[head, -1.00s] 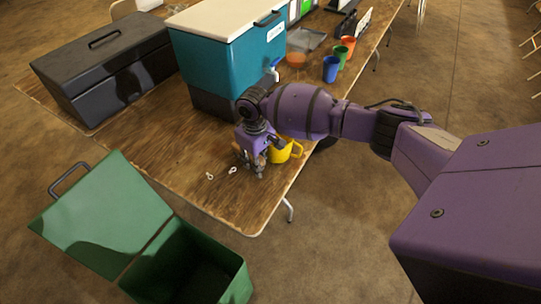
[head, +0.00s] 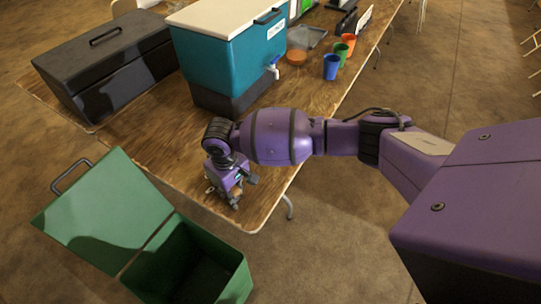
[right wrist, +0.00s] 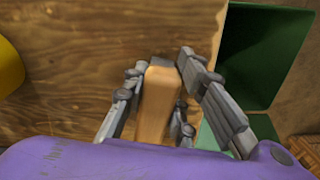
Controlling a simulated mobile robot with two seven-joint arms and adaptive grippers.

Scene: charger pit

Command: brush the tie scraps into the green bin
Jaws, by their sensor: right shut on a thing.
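My right gripper (head: 232,196) is low over the near end of the wooden table, close to the green bin (head: 240,284). In the right wrist view its fingers (right wrist: 163,68) are shut on a tan wooden block-like piece, apparently the brush's handle (right wrist: 155,105). Any bristles are hidden. The green bin stands on the floor beyond the table edge with its lid (head: 105,205) swung open; it also shows in the right wrist view (right wrist: 268,50). The tie scraps are not visible now; gripper and arm cover where they lay. My left gripper is not in view.
A yellow mug (right wrist: 8,68) shows at the left of the right wrist view. A teal drinks cooler (head: 225,60) and a black toolbox (head: 105,65) stand on the table (head: 150,145). Blue (head: 331,67), green (head: 341,53) and orange cups stand farther back.

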